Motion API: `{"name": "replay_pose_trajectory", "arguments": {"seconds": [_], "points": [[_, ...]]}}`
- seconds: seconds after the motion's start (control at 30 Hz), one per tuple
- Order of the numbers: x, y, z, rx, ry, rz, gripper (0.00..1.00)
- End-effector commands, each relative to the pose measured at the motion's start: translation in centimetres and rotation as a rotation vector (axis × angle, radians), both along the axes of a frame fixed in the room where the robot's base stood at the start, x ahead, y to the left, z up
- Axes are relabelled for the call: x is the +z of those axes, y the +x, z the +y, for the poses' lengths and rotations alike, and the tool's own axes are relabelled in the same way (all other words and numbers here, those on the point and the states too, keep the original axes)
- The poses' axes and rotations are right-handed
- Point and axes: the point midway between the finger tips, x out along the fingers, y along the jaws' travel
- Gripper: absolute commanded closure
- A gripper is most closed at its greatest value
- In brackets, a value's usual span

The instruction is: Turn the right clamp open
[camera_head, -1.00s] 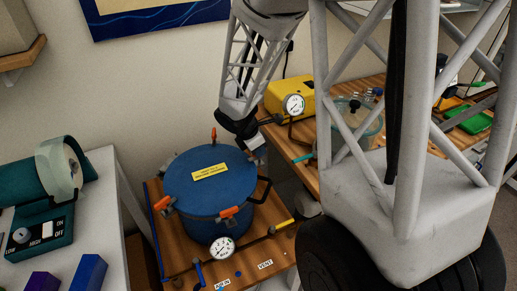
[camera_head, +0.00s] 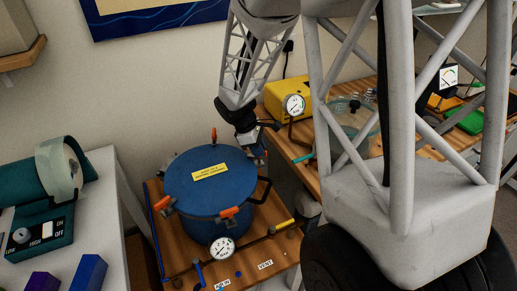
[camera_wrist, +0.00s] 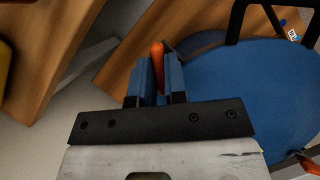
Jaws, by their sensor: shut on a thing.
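The blue pressure pot (camera_head: 235,190) has a round lid with a yellow label (camera_head: 210,172). Orange clamp handles show at its back (camera_head: 213,135), left (camera_head: 162,203) and front (camera_head: 229,212). My gripper (camera_head: 260,152) is at the right side of the lid, where it hides the right clamp in the head view. In the wrist view, an orange clamp handle (camera_wrist: 157,54) stands between the two blue fingers of my gripper (camera_wrist: 160,70), which are shut on it beside the pot's edge (camera_wrist: 235,80).
A black side handle (camera_head: 264,190) sits on the pot close to my gripper. A gauge (camera_head: 221,248) and yellow vent handle (camera_head: 283,224) are in front. A yellow pump (camera_head: 285,97) and another gauge (camera_head: 293,105) stand behind, on the wooden bench.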

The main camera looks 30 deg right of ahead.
Motion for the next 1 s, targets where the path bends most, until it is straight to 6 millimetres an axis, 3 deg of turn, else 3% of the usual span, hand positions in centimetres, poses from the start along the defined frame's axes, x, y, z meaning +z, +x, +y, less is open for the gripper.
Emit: {"name": "replay_pose_trajectory", "arguments": {"seconds": [0.7,1.0], "points": [[0.04,0.18,-0.22,-0.673,0.001,-0.001,1.00],[0.08,0.20,-0.25,-0.878,0.001,-0.002,1.00]]}}
